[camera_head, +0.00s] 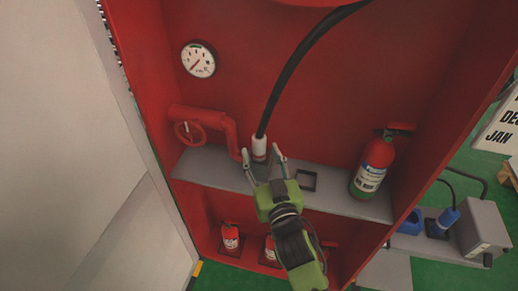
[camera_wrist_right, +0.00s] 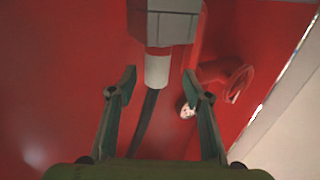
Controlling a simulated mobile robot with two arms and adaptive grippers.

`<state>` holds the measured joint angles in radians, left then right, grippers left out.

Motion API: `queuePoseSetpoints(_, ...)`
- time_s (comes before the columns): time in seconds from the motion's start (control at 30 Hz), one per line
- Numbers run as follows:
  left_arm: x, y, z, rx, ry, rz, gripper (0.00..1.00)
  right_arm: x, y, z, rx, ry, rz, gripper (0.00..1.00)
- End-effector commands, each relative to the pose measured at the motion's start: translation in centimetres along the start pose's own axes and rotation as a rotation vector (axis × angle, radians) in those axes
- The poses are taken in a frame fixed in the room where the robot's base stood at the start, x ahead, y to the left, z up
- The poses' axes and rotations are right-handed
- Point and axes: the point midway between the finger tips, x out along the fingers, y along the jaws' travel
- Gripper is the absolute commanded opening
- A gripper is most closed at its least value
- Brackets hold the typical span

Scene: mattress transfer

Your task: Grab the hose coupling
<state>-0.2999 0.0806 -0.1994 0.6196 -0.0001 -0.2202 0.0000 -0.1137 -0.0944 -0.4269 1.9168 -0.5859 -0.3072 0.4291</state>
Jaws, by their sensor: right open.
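The hose coupling (camera_head: 259,147) is a white sleeve at the lower end of a black hose (camera_head: 290,75), standing at the grey shelf in the red cabinet. My right gripper (camera_head: 262,153) is open, its two fingers to either side of the coupling in the head view. In the right wrist view the white coupling (camera_wrist_right: 157,68) shows between the spread fingertips of the gripper (camera_wrist_right: 159,78), with a gap on each side. A grey block (camera_wrist_right: 165,25) adjoins the coupling there, and the hose (camera_wrist_right: 146,120) runs away from it. My left gripper is not in view.
A red valve and pipe (camera_head: 205,118) stand left of the coupling, under a round gauge (camera_head: 198,60). A red extinguisher (camera_head: 373,165) stands to the right on the grey shelf (camera_head: 325,202). Small extinguishers (camera_head: 230,236) stand below. The cabinet's side walls bound the space.

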Motion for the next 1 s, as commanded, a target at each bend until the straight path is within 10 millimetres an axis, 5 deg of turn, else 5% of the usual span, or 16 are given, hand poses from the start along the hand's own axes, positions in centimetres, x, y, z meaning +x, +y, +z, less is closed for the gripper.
queuePoseSetpoints(0.3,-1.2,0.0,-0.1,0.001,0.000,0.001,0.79,4.3,0.4,-0.4,0.001,0.001,0.001,0.45)
queuePoseSetpoints(0.57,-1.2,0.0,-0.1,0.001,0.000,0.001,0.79,4.6,0.4,-0.2,0.001,0.000,0.000,0.45)
queuePoseSetpoints(0.77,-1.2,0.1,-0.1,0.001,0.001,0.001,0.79,4.6,0.4,-0.2,0.001,0.000,0.000,0.00)
queuePoseSetpoints(1.0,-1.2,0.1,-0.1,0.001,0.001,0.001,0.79,4.6,0.4,-0.4,0.001,0.003,0.000,0.00)
